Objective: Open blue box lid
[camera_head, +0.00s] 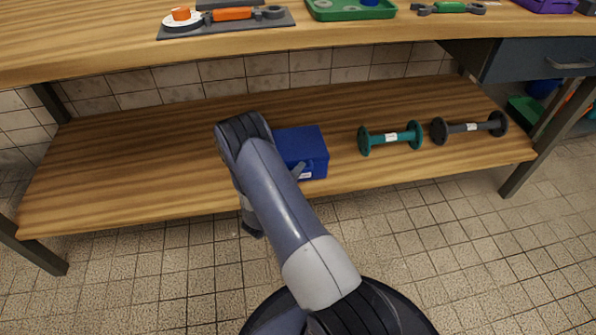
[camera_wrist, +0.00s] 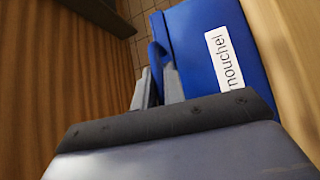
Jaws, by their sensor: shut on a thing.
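The blue box (camera_head: 308,143) sits on the wooden lower shelf, partly hidden behind my arm. Its lid looks shut in the head view. In the wrist view the blue box (camera_wrist: 207,28) fills the upper right, with a white label with dark letters on its face. My gripper (camera_wrist: 158,82) is at the box's edge, shut on a narrow blue part of the box (camera_wrist: 157,55), which looks like a handle or lip. The fingers hide much of this part. In the head view only a grey bit of the gripper shows at the box's front.
A teal flanged pipe (camera_head: 391,138) and a dark flanged pipe (camera_head: 470,127) lie to the right on the lower shelf (camera_head: 130,160). The tabletop (camera_head: 100,45) with tools overhangs the shelf. Shelf left of my arm is clear. A drawer (camera_head: 545,62) hangs at upper right.

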